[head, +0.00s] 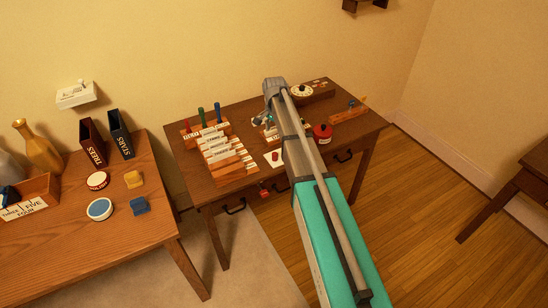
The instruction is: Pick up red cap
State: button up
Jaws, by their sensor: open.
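A small red piece (275,156) lies on a white card on the far desk, just left of my arm. It may be the red cap, but it is too small to be sure. A round red jar or pot (322,132) with a dark top stands just right of my arm. Another small red thing (264,190) shows at the front edge of the desk, by the drawers. My arm reaches up across the picture over the desk.
The far desk (245,186) also holds a stepped wooden card rack (235,173), several coloured markers and a round white dial (301,90). A nearer table (120,255) at left bears a gold vase (38,148), dark file boxes and round tins. Wooden floor lies open at right.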

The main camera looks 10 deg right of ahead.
aim_at(275, 154)
jog(key=shift+f+b, duration=4.25)
jog(key=shift+f, duration=0.05)
jog(key=shift+f, duration=0.1)
jog(key=shift+f+b, duration=2.5)
jog(key=shift+b, duration=0.1)
jog(key=shift+d, duration=0.1)
jog(key=c, duration=0.8)
